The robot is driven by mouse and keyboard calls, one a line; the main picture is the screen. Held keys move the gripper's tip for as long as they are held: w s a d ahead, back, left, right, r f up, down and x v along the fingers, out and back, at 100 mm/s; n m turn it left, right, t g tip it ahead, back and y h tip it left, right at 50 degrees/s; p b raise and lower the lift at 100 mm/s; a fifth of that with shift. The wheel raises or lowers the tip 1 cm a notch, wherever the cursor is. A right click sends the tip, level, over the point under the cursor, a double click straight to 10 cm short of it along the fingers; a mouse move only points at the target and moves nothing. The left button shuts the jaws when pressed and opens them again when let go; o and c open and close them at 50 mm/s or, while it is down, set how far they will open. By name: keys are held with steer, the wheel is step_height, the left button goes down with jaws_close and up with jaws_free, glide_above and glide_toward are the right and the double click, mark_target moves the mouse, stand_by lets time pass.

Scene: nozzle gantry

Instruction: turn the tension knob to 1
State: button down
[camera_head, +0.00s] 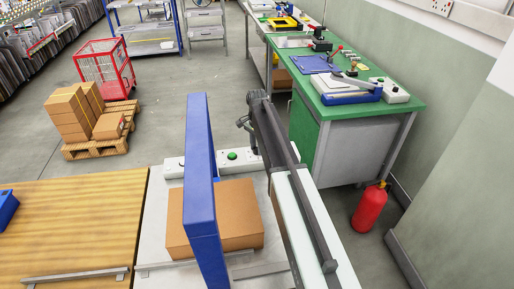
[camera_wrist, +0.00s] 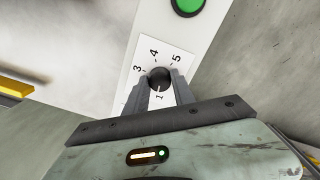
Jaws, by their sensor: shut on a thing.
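The tension knob (camera_wrist: 159,75) is a small dark round knob on a white dial plate (camera_wrist: 178,58) in the wrist view. The printed 3, 4 and 5 show beyond it, and the 1 shows on its near side, between my fingers. The 2 is not visible. My gripper (camera_wrist: 159,84) is shut on the knob, one finger on each side. I cannot tell which number the knob points to. In the head view my gripper (camera_head: 247,122) is over the far side of the gantry station, and the knob is hidden.
A green button (camera_wrist: 187,4) sits on the same white panel beyond the dial. In the head view, a blue gantry frame (camera_head: 200,180) stands left of my arm, over a cardboard box (camera_head: 240,210). A green workbench (camera_head: 400,108) and a red extinguisher (camera_head: 369,208) are at right.

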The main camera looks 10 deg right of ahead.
steer(key=shift+n, duration=1.1)
steer(key=c, duration=1.1)
jaws_free()
steer(key=shift+o, duration=0.2)
step_height(320, 180, up, 8)
steer(key=p, duration=0.8)
steer(key=shift+f, duration=0.1)
